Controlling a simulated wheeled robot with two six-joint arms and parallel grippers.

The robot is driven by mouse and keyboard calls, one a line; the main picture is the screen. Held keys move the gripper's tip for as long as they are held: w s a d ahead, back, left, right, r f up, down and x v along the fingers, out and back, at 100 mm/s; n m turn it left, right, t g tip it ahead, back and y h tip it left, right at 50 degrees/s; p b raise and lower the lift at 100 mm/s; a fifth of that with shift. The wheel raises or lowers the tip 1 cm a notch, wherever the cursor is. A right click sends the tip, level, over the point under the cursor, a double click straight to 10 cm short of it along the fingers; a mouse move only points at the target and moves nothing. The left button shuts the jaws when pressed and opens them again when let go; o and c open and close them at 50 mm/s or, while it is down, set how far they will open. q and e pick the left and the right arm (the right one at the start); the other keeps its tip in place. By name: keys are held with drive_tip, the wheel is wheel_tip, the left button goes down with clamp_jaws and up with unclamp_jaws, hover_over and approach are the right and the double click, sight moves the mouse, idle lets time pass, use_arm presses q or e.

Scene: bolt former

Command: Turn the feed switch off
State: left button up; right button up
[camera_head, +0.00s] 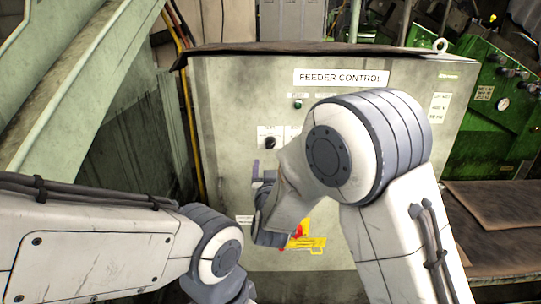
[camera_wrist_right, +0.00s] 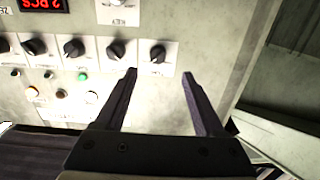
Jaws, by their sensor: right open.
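The feeder control panel (camera_head: 225,100) is a grey-green cabinet with a "FEEDER CONTROL" sign. A black rotary switch on a white plate (camera_head: 270,143) shows above my right gripper (camera_head: 262,173) in the head view. In the right wrist view, my right gripper (camera_wrist_right: 159,75) is open and empty. Its two fingertips point at the panel, just short in the picture of a black rotary knob (camera_wrist_right: 157,54) at the end of a row. The labels are too small to tell which knob is the feed switch. My right arm hides much of the panel. My left gripper is out of frame.
In the right wrist view, several more black knobs (camera_wrist_right: 75,48) stand in the row, with a green button (camera_wrist_right: 83,76) below and a red display (camera_wrist_right: 42,4) above. A red emergency stop (camera_head: 298,230) on yellow sits low on the cabinet. Green machinery (camera_head: 490,105) stands right.

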sight(270, 146)
drive_tip(key=w+p, duration=0.3)
drive_tip(key=w, duration=0.7)
drive_tip(key=shift+w+r, duration=0.15)
drive_tip(key=shift+w, duration=0.1)
clamp_jaws()
